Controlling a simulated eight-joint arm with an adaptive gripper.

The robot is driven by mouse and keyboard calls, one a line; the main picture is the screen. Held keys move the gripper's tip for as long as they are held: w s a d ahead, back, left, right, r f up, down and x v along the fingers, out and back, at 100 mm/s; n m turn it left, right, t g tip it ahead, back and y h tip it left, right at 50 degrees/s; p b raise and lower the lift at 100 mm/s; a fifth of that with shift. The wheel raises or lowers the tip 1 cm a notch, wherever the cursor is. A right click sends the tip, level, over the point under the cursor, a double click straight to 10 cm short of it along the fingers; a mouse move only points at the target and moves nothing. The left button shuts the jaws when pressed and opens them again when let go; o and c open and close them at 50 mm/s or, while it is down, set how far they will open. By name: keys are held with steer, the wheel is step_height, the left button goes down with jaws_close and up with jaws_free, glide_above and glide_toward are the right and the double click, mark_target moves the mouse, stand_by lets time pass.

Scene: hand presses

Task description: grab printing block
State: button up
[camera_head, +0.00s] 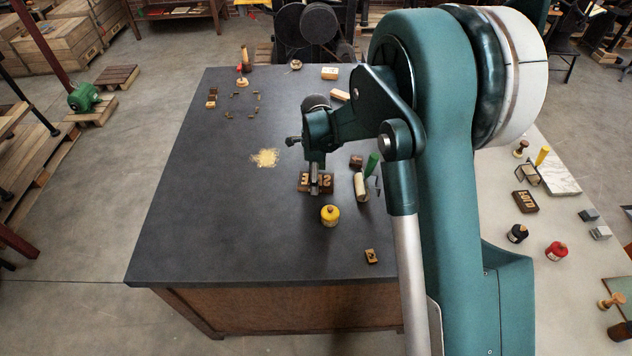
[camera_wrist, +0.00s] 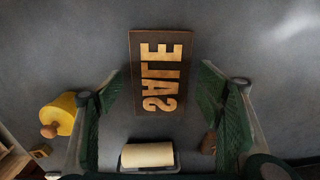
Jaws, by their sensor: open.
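The printing block (camera_head: 304,180) lies on the dark tabletop, partly hidden by my gripper in the head view. In the wrist view the printing block (camera_wrist: 161,47) is a dark brown slab with raised pale mirrored letters that read SALE. My gripper (camera_head: 315,187) is over the block in the head view. In the wrist view my gripper (camera_wrist: 163,95) has its two green ribbed fingers apart, one on each side of the block's near end. Nothing is held between them. I cannot tell whether a finger touches the block.
A yellow ink jar (camera_head: 330,215) stands just in front of the block. A pale roller (camera_head: 361,187) with a green handle (camera_head: 372,164) lies to its right. A small wooden block (camera_head: 371,256) sits near the front.

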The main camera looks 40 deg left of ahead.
stand_by(0.5)
steer(key=c, duration=1)
steer(key=shift+c, duration=0.2)
steer(key=shift+r, duration=0.1)
step_height(320, 180, up, 10)
stand_by(0.5)
